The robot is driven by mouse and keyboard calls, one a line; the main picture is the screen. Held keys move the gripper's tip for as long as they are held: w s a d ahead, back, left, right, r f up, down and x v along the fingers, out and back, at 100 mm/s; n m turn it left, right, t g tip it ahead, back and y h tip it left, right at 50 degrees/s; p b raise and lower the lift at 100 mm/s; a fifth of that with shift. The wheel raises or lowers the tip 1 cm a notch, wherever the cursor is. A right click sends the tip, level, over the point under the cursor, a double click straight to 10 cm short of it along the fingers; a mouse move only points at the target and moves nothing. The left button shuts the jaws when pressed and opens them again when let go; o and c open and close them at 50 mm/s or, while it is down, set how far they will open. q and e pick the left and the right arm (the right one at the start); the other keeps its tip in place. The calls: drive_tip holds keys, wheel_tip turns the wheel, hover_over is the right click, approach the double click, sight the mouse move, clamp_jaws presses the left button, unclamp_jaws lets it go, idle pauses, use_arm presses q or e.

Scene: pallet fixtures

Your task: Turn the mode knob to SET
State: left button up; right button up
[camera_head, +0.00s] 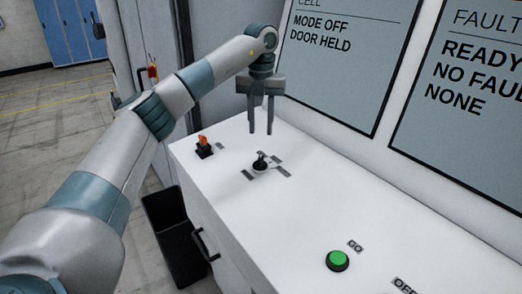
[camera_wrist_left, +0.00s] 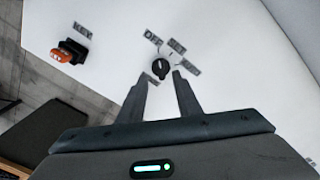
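The mode knob (camera_head: 261,163) is a small black knob on the white console top, with small label plates around it. In the left wrist view the black knob (camera_wrist_left: 161,68) lies just beyond my fingertips, with labels OFF (camera_wrist_left: 153,37) and SET (camera_wrist_left: 177,46) near it and another label hard to read. Its pointer direction is too small to tell surely. My left gripper (camera_head: 260,131) points down above the knob, fingers apart and empty. Both fingers (camera_wrist_left: 159,80) show in the left wrist view, with a gap around the knob's near side. My right gripper is out of view.
An orange key switch (camera_head: 203,146) stands left of the knob; a green GO button (camera_head: 337,260) is at the front right. A screen (camera_head: 348,60) behind reads MODE OFF, DOOR HELD. A dark bin (camera_head: 172,235) stands on the floor beside the console.

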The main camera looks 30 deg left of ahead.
sight(261, 156)
use_arm(q)
wheel_tip(261, 156, down, 10)
drive_tip(key=p, duration=0.3)
drive_tip(key=shift+r, duration=0.25)
clamp_jaws()
